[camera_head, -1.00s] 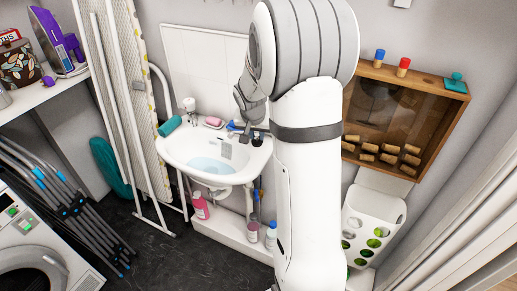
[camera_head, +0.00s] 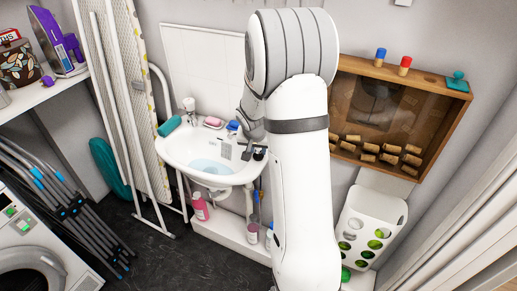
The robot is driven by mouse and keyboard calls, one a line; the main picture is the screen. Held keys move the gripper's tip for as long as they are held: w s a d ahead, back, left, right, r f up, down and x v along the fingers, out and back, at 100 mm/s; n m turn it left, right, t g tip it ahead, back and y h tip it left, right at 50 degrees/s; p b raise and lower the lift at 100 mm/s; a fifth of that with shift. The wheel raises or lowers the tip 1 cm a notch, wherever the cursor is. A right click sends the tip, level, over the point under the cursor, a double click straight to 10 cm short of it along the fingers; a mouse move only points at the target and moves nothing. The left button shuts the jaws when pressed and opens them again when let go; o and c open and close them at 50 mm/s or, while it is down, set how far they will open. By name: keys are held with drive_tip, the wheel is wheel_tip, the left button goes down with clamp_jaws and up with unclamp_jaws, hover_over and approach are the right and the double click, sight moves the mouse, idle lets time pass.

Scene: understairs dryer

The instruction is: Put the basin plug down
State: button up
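The white basin (camera_head: 176,152) is on the wall left of my arm, with pale blue water in its bowl. My gripper (camera_head: 253,153) is over the basin's right rim, small and partly hidden behind my own arm. Two dark finger-like parts show there, side by side. I cannot tell whether they are apart around something or touching the rim. I cannot make out the basin plug for certain; a dark shape at the gripper is too small to name.
On the basin's back ledge are a tap (camera_head: 190,108), a pink soap (camera_head: 213,122) and a blue item (camera_head: 233,127). A teal roll (camera_head: 169,126) lies at its left corner. A wooden wall cabinet (camera_head: 440,125) is right of my arm. Bottles (camera_head: 200,206) stand below the basin.

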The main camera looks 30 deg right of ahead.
drive_tip(key=shift+o, duration=1.4)
drive_tip(key=shift+r+p, duration=0.25)
drive_tip(key=shift+p, duration=0.05)
drive_tip(key=v, duration=1.1)
drive_tip(key=s+a+r+n+y, duration=0.1)
drive_tip(key=s+a+n, duration=0.1)
drive_tip(key=s+a, duration=0.2)
drive_tip(key=s+a+r+n+y, duration=0.1)
drive_tip(key=s+a, duration=0.4)
drive_tip(key=s, duration=0.6)
drive_tip(key=s+a+r+n+g, duration=0.1)
drive_tip(key=s+a+r+n, duration=0.1)
drive_tip(key=s+a+n, duration=0.2)
drive_tip(key=s, duration=0.3)
drive_tip(key=shift+s+r+n+y, duration=0.2)
drive_tip(key=shift+r+n+y, duration=0.1)
drive_tip(key=shift+r+y, duration=0.1)
drive_tip(key=shift+a, duration=0.15)
